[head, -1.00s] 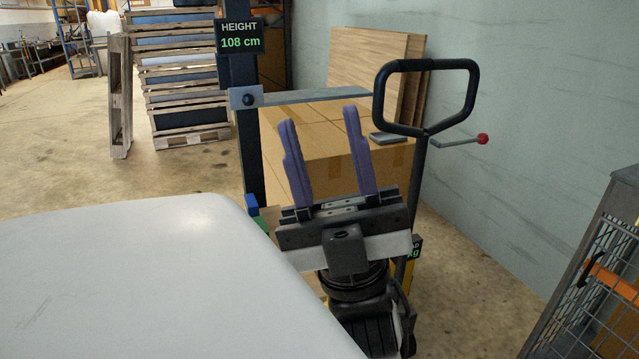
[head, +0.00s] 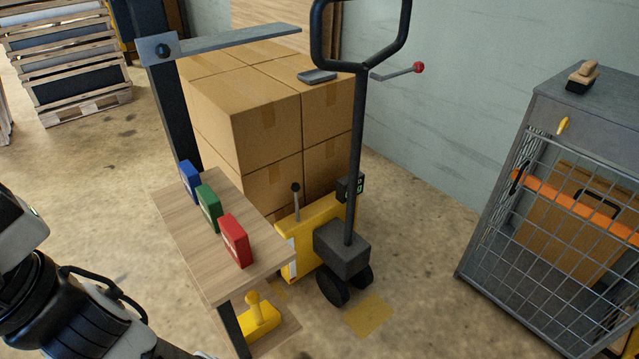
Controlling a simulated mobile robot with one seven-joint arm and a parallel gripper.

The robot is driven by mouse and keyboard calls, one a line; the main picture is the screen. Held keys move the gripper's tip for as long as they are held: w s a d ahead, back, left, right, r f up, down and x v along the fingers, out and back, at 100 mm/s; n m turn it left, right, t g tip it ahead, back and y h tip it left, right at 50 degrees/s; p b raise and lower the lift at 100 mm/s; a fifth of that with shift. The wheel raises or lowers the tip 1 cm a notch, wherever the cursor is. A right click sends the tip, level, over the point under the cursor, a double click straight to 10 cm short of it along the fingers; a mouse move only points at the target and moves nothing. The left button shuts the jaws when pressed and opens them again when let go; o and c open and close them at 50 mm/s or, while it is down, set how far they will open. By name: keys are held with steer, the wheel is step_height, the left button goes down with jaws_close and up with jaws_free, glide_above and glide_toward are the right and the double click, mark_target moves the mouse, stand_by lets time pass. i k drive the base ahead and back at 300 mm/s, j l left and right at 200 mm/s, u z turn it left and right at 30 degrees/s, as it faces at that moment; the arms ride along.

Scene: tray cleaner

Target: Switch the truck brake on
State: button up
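A yellow pallet truck (head: 318,232) stands near the middle of the head view, with a black loop handle (head: 357,130) rising from its dark front block and small black wheels. A thin grey lever with a red knob (head: 418,67) sticks out to the right of the handle. A short dark lever with a round knob (head: 296,188) stands upright on the yellow body. A separate yellow piece with a short yellow knob (head: 254,302) sits low, beside the table. No label shows which of these is the brake. My arm shows at the lower left; my gripper is out of view.
A small wooden table (head: 185,225) with blue, green and red boxes stands left of the truck. Stacked cartons (head: 245,120) are behind it. Floor between truck and cage is clear.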

mark_target(296, 186)
steer(key=u, duration=0.25)
steer(key=i+l, duration=0.25)
steer(key=l, duration=0.15)
steer(key=i+l, duration=0.25)
steer(key=l, duration=0.15)
steer(key=i+l, duration=0.25)
steer(key=l, duration=0.2)
steer(key=i+j, duration=0.4)
